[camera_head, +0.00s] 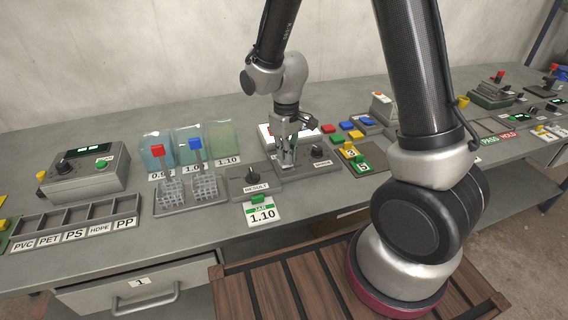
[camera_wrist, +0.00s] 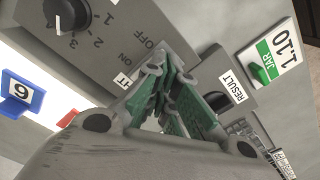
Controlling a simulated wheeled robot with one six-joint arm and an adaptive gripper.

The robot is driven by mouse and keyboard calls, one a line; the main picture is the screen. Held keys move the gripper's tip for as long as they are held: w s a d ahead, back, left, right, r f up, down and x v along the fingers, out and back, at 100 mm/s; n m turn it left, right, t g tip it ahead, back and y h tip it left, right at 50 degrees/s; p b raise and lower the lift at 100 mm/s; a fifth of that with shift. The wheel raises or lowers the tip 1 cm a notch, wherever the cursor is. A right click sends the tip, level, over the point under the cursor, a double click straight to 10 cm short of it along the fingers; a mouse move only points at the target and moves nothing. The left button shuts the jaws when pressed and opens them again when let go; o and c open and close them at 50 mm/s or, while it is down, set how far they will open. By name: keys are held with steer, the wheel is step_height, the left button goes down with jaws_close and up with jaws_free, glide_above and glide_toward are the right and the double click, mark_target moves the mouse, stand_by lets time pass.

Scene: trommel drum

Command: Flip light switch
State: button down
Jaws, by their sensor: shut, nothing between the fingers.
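The light switch's grey panel (camera_wrist: 105,55) shows in the wrist view with ON and OFF markings and a partly covered white label ending in "HT". The switch lever itself is hidden behind my fingers. My gripper (camera_wrist: 172,95) is shut and empty, its green-padded fingers together over the panel just beside the ON and OFF marks. In the head view my gripper (camera_head: 288,163) points down at the left part of the same panel (camera_head: 305,166). I cannot tell whether the fingers touch the switch, or which way it is set.
A black numbered knob (camera_wrist: 68,14) sits on the same panel. A bright white lit plate (camera_wrist: 30,85) lies behind. Liquid tanks (camera_head: 190,147) and racks (camera_head: 172,192) stand further left.

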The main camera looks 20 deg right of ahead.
steer(key=shift+f, duration=0.55)
steer(key=shift+r, duration=3.55)
steer(key=s+d+r+m+t, duration=0.2)
steer(key=s+d+r+m, duration=0.1)
steer(key=s+d+r, duration=0.4)
steer(key=s+d+r+m+t, duration=0.2)
steer(key=s+d+r, duration=0.6)
steer(key=s+r, duration=0.4)
steer(key=shift+m, duration=0.5)
steer(key=shift+f, duration=0.15)
